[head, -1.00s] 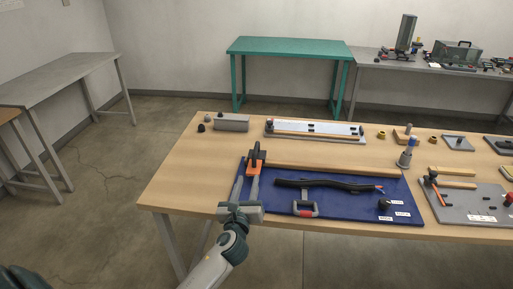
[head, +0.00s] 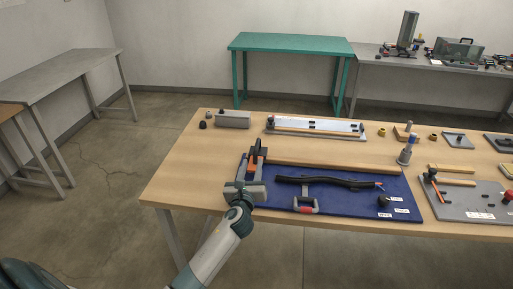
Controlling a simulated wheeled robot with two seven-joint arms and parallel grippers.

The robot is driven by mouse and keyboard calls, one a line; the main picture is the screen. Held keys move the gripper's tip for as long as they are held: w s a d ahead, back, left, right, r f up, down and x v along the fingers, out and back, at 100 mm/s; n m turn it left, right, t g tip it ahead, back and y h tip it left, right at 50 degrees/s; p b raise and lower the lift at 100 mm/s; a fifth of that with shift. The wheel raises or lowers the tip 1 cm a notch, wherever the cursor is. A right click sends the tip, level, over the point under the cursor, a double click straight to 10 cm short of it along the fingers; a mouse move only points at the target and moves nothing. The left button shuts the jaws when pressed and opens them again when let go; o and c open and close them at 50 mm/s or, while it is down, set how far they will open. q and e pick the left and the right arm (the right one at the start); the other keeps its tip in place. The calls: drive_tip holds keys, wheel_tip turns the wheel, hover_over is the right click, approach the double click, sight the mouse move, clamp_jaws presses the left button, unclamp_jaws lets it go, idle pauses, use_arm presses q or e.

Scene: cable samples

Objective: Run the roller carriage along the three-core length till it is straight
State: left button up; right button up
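The three-core length (head: 335,182) is a thick black cable on the blue mat (head: 340,207). It bows slightly, and thin coloured core ends show at its right end. A grey frame with a red grip, which looks like the roller carriage (head: 305,206), sits at the cable's near side towards its left part; its rollers are too small to make out. My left gripper (head: 251,160) is at the mat's left end, fingers apart, close to an orange-and-black clamp (head: 256,148). I cannot tell whether it touches the clamp. It is left of the carriage and apart from it. My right gripper is not in view.
A wooden strip (head: 340,171) runs along the mat's far side. A black knob (head: 383,201) and white labels lie at the mat's right. A grey board with an orange-handled tool (head: 432,178) stands further right.

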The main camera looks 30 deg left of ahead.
sight(256, 152)
use_arm(q)
drive_tip(key=x, duration=1)
drive_tip(key=shift+w+a, duration=0.1)
drive_tip(key=shift+w, duration=0.2)
clamp_jaws()
